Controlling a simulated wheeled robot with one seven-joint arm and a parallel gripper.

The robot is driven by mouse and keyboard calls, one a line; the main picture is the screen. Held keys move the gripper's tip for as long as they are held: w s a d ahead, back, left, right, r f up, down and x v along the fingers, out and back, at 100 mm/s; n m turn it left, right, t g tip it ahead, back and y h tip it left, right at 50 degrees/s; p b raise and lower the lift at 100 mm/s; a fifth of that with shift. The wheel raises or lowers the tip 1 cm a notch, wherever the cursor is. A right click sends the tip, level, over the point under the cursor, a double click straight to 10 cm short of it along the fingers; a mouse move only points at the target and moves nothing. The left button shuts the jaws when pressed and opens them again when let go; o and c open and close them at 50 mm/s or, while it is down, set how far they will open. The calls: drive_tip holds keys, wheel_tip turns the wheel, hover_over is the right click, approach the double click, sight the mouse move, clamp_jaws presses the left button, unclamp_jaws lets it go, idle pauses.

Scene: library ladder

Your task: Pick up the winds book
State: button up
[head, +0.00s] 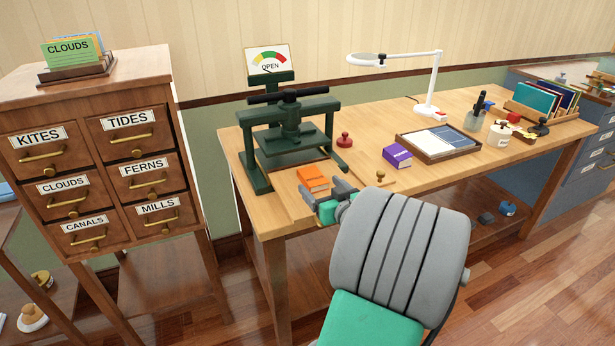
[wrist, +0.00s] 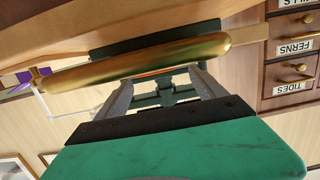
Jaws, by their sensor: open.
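Two small books lie on the wooden desk in the head view: an orange one (head: 313,180) near the front edge and a purple one (head: 397,156) further right. The lettering on both is too small to read, so I cannot tell which is the winds book. My gripper (head: 322,190) is open at the desk's front edge, its fingers just in front of the orange book. In the wrist view the open gripper (wrist: 160,79) has a thin orange strip (wrist: 152,73) beyond its fingers, mostly hidden by a brass bar-like thing (wrist: 135,63). No book is held.
A green press (head: 290,140) stands behind the orange book. A small stamp (head: 380,176) and a framed tray (head: 439,143) are to the right, with a white lamp (head: 432,85) behind. A drawer cabinet (head: 95,150) stands left of the desk (head: 265,217).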

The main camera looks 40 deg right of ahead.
sight(315, 179)
drive_tip(key=x, duration=0.5)
drive_tip(key=shift+d+f, duration=0.15)
drive_tip(key=shift+d, duration=0.25)
drive_tip(key=shift+s, duration=0.1)
drive_tip(key=shift+c, duration=0.3)
drive_tip(key=c, duration=1.4)
drive_tip(key=shift+c, duration=0.3)
